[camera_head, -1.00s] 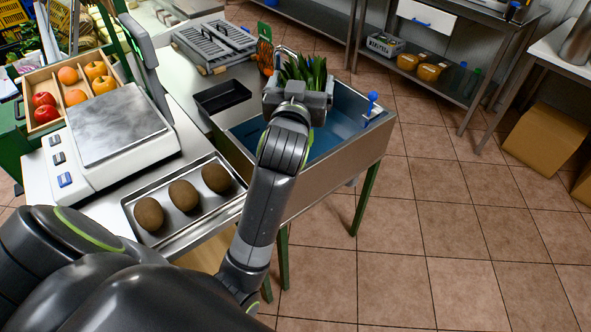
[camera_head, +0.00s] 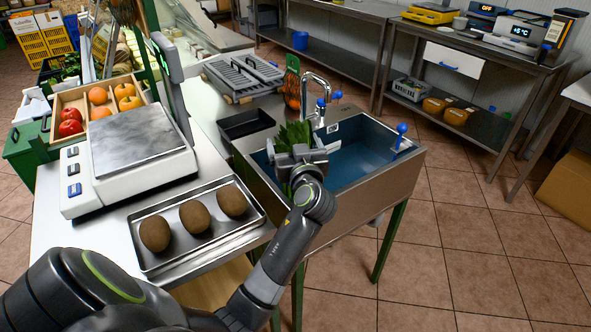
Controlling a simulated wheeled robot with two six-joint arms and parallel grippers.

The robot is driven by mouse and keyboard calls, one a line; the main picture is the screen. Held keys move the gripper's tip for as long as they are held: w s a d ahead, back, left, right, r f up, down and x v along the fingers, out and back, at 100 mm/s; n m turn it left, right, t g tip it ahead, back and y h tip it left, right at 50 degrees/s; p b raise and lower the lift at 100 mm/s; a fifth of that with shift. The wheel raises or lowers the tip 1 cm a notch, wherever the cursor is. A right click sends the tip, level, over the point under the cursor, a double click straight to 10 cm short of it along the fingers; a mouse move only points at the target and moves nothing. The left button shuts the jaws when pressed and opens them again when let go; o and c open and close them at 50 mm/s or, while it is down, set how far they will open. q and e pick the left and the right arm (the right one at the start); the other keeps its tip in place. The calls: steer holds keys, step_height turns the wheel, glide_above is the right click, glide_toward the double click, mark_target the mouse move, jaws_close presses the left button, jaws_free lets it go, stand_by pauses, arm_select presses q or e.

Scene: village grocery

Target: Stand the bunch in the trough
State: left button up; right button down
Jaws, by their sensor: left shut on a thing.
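The bunch (camera_head: 295,137) is a set of long green leaves standing roughly upright. My left gripper (camera_head: 301,158) is shut on it, at the left part of the trough. The trough (camera_head: 362,155) is a steel sink with a blue inside, on green legs. The gripper hides the lower part of the bunch, so I cannot tell whether it touches the trough's floor. My right gripper is not in view.
A tap (camera_head: 318,95) stands behind the trough, and a blue-knobbed handle (camera_head: 401,133) is on its right rim. Left are a black tray (camera_head: 246,124), a scale (camera_head: 135,145) and a metal tray (camera_head: 168,262) with three brown oval things.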

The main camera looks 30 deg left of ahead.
arm_select(q)
step_height(320, 180, down, 3)
steer(key=shift+r, duration=0.1)
step_height(320, 180, down, 3)
steer(key=shift+f, duration=0.3)
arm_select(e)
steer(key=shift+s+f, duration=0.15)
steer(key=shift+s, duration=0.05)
arm_select(q)
steer(key=shift+b, duration=0.3)
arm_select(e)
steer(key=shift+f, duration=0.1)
